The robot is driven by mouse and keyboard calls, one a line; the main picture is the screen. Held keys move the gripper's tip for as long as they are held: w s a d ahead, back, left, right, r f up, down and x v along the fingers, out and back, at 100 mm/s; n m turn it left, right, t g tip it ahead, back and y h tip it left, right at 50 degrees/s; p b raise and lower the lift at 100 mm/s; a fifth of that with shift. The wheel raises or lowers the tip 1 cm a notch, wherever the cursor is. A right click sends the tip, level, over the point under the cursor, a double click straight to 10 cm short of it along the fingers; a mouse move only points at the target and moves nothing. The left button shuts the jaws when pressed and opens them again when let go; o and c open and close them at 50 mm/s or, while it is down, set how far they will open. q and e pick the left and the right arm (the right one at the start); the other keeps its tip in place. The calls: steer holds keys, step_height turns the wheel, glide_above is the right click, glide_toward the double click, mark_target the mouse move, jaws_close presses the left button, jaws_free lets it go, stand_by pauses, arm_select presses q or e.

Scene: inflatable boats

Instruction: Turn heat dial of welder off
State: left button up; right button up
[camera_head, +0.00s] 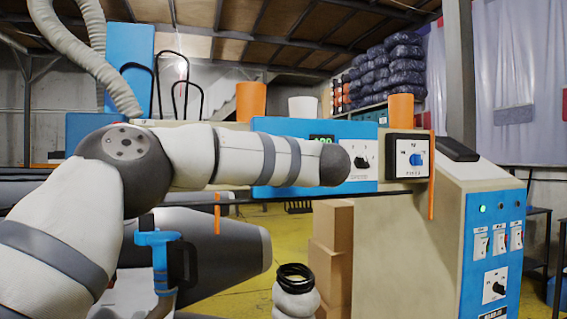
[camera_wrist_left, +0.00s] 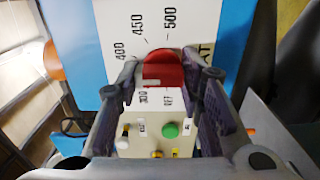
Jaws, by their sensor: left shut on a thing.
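The heat dial (camera_wrist_left: 163,68) is a red knob on the welder's white panel (camera_wrist_left: 116,18) in the left wrist view. The numbers 400, 450 and 500 are printed around its far side, with 300 and OFF on the near side. A pale mark shows on its near left part; its exact setting is hard to read. My left gripper (camera_wrist_left: 165,77) has one finger on each side of the dial and is shut on it. In the head view my left arm hides this gripper and the red dial. My right gripper is in neither view.
A green button (camera_wrist_left: 170,130) sits just below the dial. In the head view, the welder's blue panel (camera_head: 268,130) has a green display (camera_head: 321,139) and black knob (camera_head: 361,162). A blue knob (camera_head: 416,160) is beside it. Cardboard boxes (camera_head: 331,225) stand below.

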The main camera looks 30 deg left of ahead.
arm_select(q)
steer(key=shift+s+a+r+n, duration=0.1)
steer(key=shift+n, duration=4.9)
steer(key=shift+s+r+n, duration=0.1)
steer(key=shift+n, duration=4.9)
steer(key=o, duration=1.1)
steer(key=shift+o, duration=0.3)
steer(key=shift+w+f, duration=0.1)
steer(key=shift+f, duration=0.05)
steer(key=shift+f, duration=0.1)
